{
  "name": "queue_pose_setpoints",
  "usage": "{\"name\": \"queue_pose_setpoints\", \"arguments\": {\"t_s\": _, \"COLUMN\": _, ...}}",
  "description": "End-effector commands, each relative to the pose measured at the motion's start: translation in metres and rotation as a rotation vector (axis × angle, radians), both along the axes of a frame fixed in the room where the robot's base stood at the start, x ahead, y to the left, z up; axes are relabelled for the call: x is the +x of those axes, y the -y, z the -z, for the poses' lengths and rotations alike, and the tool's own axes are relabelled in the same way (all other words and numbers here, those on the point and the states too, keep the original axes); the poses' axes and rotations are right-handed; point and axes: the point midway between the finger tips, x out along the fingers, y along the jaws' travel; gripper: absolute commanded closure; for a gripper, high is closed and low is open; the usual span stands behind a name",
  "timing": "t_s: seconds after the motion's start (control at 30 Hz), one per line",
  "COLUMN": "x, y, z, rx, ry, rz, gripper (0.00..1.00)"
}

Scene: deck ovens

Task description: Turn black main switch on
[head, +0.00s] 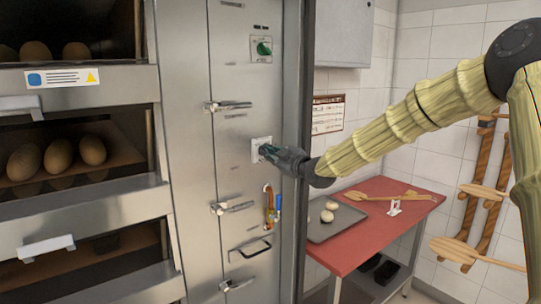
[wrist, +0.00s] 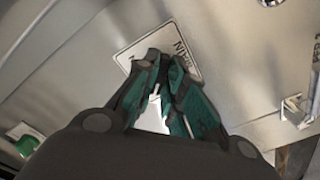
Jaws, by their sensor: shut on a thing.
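The main switch's pale square plate (head: 261,141) is on the steel front panel of the oven, right of the decks. In the wrist view the plate (wrist: 132,47) carries lettering that reads in part "MAIN". My gripper (head: 267,150) reaches the plate from the right. In the wrist view my gripper (wrist: 165,60) has its dark and green fingertips closed together over the plate's middle, shut on the black main switch. The switch itself is hidden behind the fingers, so its turned position cannot be seen.
A green rotary switch (head: 264,48) sits higher on the panel. Bread decks (head: 85,205) stand left; a red table (head: 385,230) with a tray (head: 335,223) stands right.

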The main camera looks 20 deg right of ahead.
Motion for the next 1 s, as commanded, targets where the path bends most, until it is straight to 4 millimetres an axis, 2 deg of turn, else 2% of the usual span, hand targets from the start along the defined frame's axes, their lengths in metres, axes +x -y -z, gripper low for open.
{"name": "queue_pose_setpoints", "arguments": {"t_s": 0.27, "x": 0.0000, "y": 0.0003, "z": 0.0019, "rx": 0.151, "ry": -0.053, "rz": 0.000, "gripper": 1.00}}
{"name": "queue_pose_setpoints", "arguments": {"t_s": 1.0, "x": -0.0003, "y": -0.0002, "z": 0.0027, "rx": 0.808, "ry": -0.291, "rz": -0.001, "gripper": 1.00}}
